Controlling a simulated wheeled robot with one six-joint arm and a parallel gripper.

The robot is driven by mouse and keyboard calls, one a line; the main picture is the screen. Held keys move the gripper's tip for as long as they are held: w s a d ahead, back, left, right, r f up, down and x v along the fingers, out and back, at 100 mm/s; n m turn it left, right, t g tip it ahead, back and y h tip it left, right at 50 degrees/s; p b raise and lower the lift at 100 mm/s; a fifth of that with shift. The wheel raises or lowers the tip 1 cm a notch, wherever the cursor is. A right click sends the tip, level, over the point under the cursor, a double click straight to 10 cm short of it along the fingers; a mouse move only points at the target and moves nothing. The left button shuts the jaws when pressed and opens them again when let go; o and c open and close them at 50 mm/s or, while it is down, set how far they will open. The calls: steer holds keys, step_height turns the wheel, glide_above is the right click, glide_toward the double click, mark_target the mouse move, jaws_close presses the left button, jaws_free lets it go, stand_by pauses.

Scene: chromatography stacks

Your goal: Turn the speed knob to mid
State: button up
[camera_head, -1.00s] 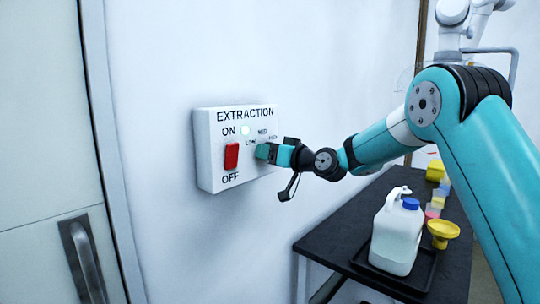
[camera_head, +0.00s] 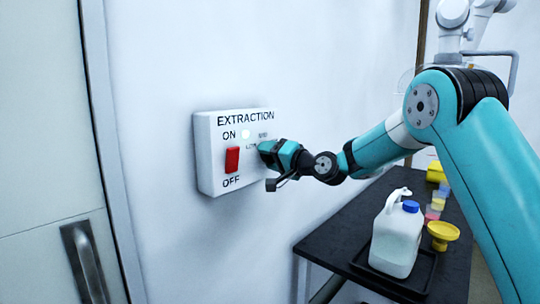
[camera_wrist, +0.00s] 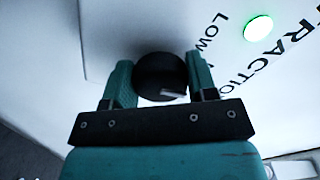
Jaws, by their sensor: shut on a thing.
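The white EXTRACTION box (camera_head: 210,150) is fixed to the wall, with a red ON/OFF rocker switch (camera_head: 232,160) and a lit pale green lamp (camera_head: 245,134). The lamp also shows in the wrist view (camera_wrist: 258,27). The black round speed knob (camera_wrist: 160,75) is between my gripper's (camera_wrist: 160,85) two teal fingers, which are shut on it. A light mark shows on the knob's lower right part in the wrist view. LOW is readable beside it there. In the head view my gripper (camera_head: 268,150) hides the knob and part of the dial labels.
A dark bench (camera_head: 325,240) stands below to the right. It bears a white jug with a blue cap (camera_head: 398,235), a yellow funnel (camera_head: 442,233) and small coloured containers. A door with a metal handle (camera_head: 84,262) is at the left.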

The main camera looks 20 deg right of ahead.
stand_by(0.4)
steer(key=o, duration=0.9)
steer(key=shift+s+d, duration=0.1)
steer(key=b+v, duration=0.5)
steer(key=v, duration=1.2)
steer(key=shift+s+d+b, duration=0.1)
steer(key=shift+s+b, duration=0.05)
steer(key=shift+b, duration=0.2)
